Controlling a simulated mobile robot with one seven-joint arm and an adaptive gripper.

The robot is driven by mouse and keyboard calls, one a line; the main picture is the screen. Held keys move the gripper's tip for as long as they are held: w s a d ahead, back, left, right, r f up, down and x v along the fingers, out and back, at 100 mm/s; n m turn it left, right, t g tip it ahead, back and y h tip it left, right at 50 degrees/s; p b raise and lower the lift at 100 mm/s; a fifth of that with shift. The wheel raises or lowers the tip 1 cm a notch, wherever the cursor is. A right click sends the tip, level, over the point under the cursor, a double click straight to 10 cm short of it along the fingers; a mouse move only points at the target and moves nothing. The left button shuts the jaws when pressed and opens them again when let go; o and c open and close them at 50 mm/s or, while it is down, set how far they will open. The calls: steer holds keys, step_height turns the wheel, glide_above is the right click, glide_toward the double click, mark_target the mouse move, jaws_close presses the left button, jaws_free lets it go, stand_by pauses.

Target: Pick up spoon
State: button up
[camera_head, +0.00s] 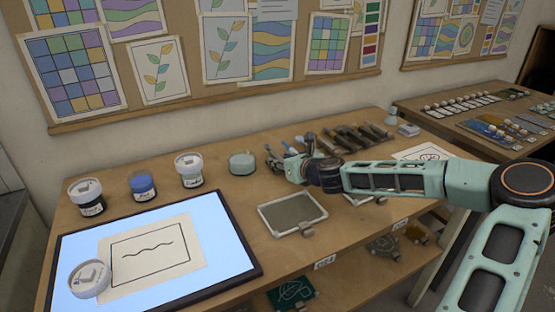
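I cannot make out a spoon for certain. Several long dark tools (352,139) lie side by side toward the back of the wooden table, partly behind my arm; they are too small to identify. My gripper (276,160) is above the middle of the table, pointing left. It is just right of a rounded teal object (242,163). The fingers are small and overlap other items behind them, so I cannot tell whether they are open or hold something.
A framed tray (292,213) sits below my gripper.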

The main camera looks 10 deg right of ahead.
jaws_close()
steer(key=shift+r, duration=0.45)
step_height(320, 180, up, 2)
steer(key=shift+r+p, duration=0.15)
steer(key=shift+p, duration=0.2)
steer(key=s+a+r+p, duration=0.1)
steer(key=s+a+r, duration=0.1)
steer(key=s+r, duration=0.7)
steer(key=s, duration=0.4)
steer(key=shift+s+r+p, duration=0.4)
